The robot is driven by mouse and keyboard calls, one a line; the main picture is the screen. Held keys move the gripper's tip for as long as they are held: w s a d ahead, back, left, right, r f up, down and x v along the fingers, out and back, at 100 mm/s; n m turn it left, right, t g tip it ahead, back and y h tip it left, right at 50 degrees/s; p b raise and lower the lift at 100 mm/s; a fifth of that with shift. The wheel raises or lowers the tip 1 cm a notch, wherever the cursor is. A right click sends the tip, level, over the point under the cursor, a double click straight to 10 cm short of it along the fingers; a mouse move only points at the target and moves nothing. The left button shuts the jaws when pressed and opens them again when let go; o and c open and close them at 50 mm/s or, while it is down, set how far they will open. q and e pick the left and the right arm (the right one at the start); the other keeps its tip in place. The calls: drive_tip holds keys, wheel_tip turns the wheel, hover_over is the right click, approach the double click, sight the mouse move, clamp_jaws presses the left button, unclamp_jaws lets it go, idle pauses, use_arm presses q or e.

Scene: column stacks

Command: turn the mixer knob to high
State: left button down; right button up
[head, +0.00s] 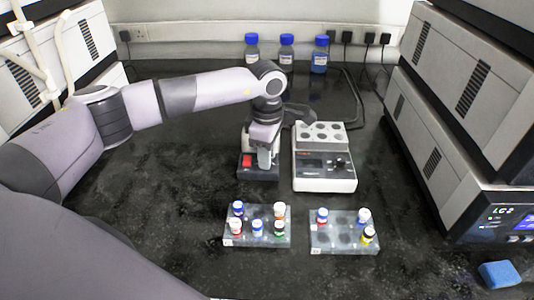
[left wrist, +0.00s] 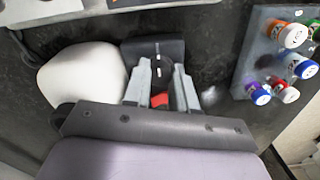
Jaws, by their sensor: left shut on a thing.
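The mixer (head: 258,173) is a small dark box with a red switch (head: 247,160) on its front left. It stands left of a white block device. My left gripper (head: 265,160) points down at its front and covers much of it. In the left wrist view the mixer's dark body (left wrist: 140,50) lies beyond the fingers, and a round black knob (left wrist: 162,70) sits between the fingers of my left gripper (left wrist: 161,72). The gripper is shut on the knob. The red switch (left wrist: 160,100) shows close by. I cannot read the knob's setting. My right gripper is not in view.
The white block device (head: 325,183) with its own black knob stands close to the right. Two vial racks, left (head: 245,241) and right (head: 330,249), stand in front. Blue-capped bottles (head: 287,55) stand at the back. A blue sponge (head: 499,274) lies at the front right.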

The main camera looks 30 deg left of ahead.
use_arm(q)
drive_tip(key=shift+r, duration=0.1)
drive_tip(key=c, duration=1.2)
unclamp_jaws()
wheel_tip(320, 180, up, 7)
drive_tip(key=shift+r, duration=0.1)
